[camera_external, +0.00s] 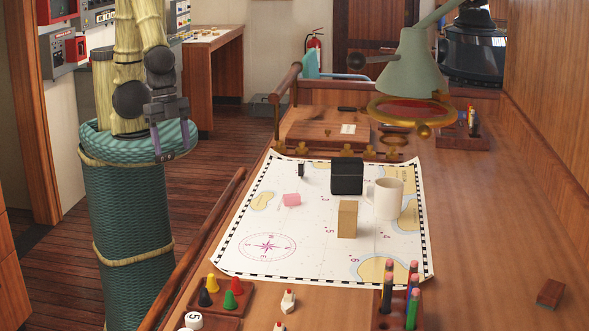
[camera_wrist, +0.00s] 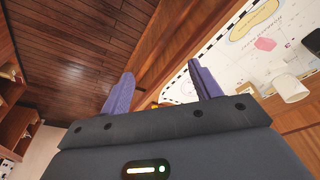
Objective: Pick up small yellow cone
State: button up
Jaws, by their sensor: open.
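A small yellow cone (camera_external: 212,283) stands upright on a wooden tray (camera_external: 240,306) at the near left end of the chart table in the external view. A black cone (camera_external: 204,298), a red cone (camera_external: 229,300) and a green cone (camera_external: 237,286) stand close around it. My gripper (camera_external: 172,152) is open and empty, up at the left beyond the table's edge, well away from the cone. In the wrist view my gripper (camera_wrist: 163,88) shows two purple fingers spread apart.
A chart (camera_external: 300,250) covers the table's middle. A pen holder (camera_external: 404,312) stands near front. A wooden rail (camera_external: 200,245) borders the left edge.

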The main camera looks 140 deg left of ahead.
jog(key=c, duration=0.7)
jog(key=w+d+f+t+b, duration=0.3)
jog(key=w, duration=0.3)
jog(key=w+d+f+t+b, duration=0.3)
jog(key=w+f+t+b, duration=0.1)
jog(key=w, duration=0.3)
jog(key=w+d+f+t+b, duration=0.3)
jog(key=w+t+b, duration=0.1)
jog(key=w, duration=0.3)
jog(key=shift+d+f, duration=0.2)
jog(key=shift+d, duration=0.2)
jog(key=p, duration=0.3)
send_near(212, 282)
jog(key=shift+a+x, duration=0.2)
jog(key=shift+x, duration=1)
jog(key=shift+f+b, duration=0.25)
jog(key=shift+b, duration=0.05)
